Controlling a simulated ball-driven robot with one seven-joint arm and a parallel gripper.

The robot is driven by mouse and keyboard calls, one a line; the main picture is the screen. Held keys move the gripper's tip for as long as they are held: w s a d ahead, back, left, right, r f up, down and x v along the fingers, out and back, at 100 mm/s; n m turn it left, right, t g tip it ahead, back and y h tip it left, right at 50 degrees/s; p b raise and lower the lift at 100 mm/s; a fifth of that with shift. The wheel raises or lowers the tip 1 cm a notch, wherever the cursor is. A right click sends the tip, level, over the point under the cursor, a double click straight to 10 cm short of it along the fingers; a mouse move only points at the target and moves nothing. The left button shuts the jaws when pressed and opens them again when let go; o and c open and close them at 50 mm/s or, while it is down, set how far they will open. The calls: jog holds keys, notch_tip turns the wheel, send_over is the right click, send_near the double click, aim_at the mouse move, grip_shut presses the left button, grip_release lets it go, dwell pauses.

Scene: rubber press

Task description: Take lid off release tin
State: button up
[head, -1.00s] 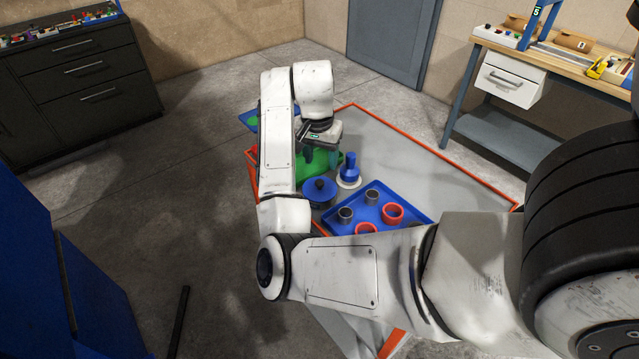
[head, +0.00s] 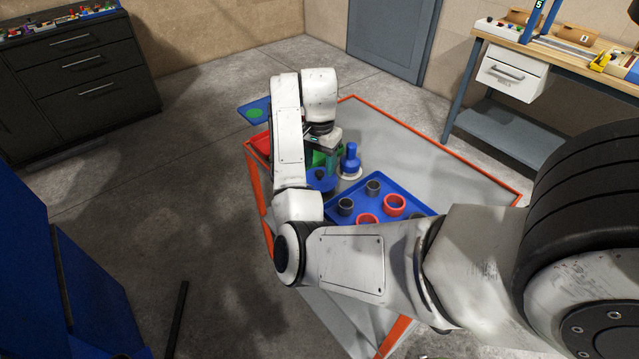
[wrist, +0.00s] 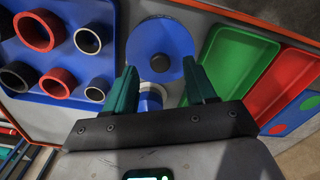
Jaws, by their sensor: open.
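The release tin is a round blue tin (head: 322,184) on the table, left of the blue tray. In the wrist view its blue lid (wrist: 161,38) shows from above with a dark round knob (wrist: 160,62) on it. The lid sits on the tin. My gripper (wrist: 161,69) is open and empty, with its two green fingers on either side of the knob in the picture. Whether the fingertips are down at knob height, I cannot tell. In the head view my arm hides most of the gripper.
A blue bottle-like thing (head: 350,160) on a white disc stands close by. A blue tray (head: 385,187) holds red and grey rings. A green tray (wrist: 233,68) and a red tray (wrist: 283,82) lie on the other side. The table's far right is clear.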

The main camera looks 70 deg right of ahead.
aim_at(320, 178)
jog(key=shift+f+p, duration=0.35)
jog(key=shift+f, duration=0.85)
jog(key=shift+c, duration=0.3)
grip_shut()
